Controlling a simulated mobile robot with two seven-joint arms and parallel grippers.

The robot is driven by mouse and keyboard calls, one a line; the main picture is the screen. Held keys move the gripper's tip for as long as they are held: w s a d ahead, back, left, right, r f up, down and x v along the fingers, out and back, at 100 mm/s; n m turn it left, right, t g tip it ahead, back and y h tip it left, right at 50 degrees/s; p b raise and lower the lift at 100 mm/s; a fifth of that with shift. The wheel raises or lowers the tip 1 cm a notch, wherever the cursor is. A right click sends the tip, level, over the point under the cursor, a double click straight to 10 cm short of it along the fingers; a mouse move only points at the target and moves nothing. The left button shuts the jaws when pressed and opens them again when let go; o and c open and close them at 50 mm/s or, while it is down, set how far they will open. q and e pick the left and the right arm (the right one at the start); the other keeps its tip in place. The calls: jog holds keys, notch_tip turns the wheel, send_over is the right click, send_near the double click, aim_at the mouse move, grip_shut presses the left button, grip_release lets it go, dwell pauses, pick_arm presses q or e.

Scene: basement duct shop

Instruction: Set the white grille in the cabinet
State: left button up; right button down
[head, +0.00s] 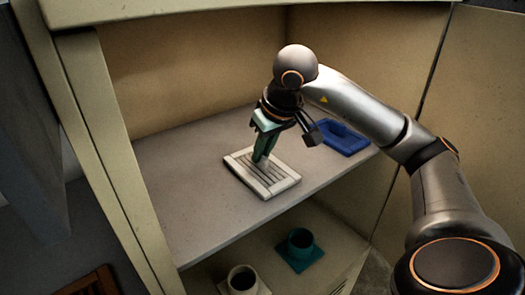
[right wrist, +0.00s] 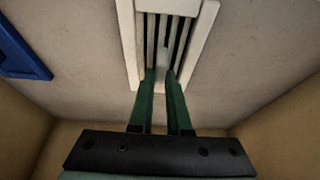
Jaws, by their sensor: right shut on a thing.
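The white grille (head: 270,179) is a flat, slatted rectangular frame. It lies on, or just above, the upper shelf (head: 190,165) of the open cream cabinet (head: 190,75); I cannot tell if it touches. My right gripper (head: 262,158) points down with its green fingers at the grille's slats and is shut on the grille. In the right wrist view the two fingertips (right wrist: 160,76) are close together at the white grille (right wrist: 143,60), around a small pale part between the slats. My left gripper is not in view.
A blue frame (head: 343,138) lies on the same shelf behind my right arm; it also shows in the right wrist view (right wrist: 20,55). On the lower level are a teal collar piece (head: 299,250) and a white one (head: 242,281). Bare shelf lies left of the grille.

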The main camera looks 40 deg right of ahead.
aim_at(266, 159)
jog(key=shift+f, duration=0.2)
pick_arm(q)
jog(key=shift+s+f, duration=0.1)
pick_arm(e)
jog(key=c, duration=0.9)
grip_release()
jog(key=shift+o, duration=0.2)
jog(key=v, duration=0.2)
jog(key=p+v, duration=0.1)
jog(key=v, duration=0.1)
jog(key=shift+w+r, duration=0.1)
jog(key=shift+r, duration=0.35)
pick_arm(q)
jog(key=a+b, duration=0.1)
jog(key=b, duration=0.2)
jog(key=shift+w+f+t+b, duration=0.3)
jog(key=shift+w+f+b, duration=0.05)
jog(key=shift+b, duration=0.05)
pick_arm(e)
jog(key=s+a, duration=0.1)
jog(key=s, duration=1.1)
jog(key=shift+s+a+r, duration=0.25)
jog(key=shift+s, duration=0.1)
